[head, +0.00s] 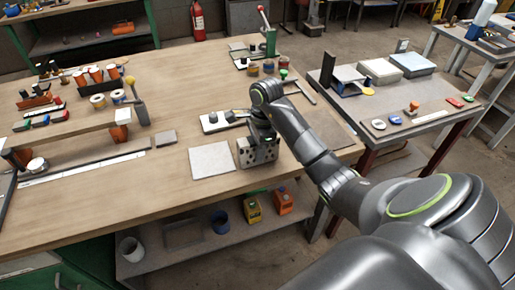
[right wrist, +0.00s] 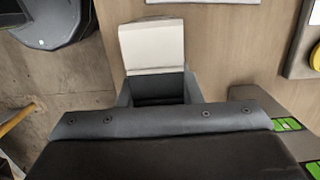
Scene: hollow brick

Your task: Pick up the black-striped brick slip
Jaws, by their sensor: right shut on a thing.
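My right gripper (head: 258,155) is low over the near right part of the workbench, close to its front edge. In the right wrist view its jaws (right wrist: 158,88) are shut on a pale flat slip (right wrist: 152,42), which sticks out beyond the fingertips. No black stripes show on the visible face, so I cannot tell from its marking whether it is the black-striped one. In the head view the gripper hides this slip. I cannot tell whether it touches the bench. My left gripper is not in view.
A pale square tile (head: 212,160) lies left of my right gripper on the workbench (head: 190,75). A light plate with dark pieces (head: 222,121) lies just behind. A raised shelf (head: 75,130) stands at left. A side table (head: 440,95) with slabs stands at right. The bench's middle is clear.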

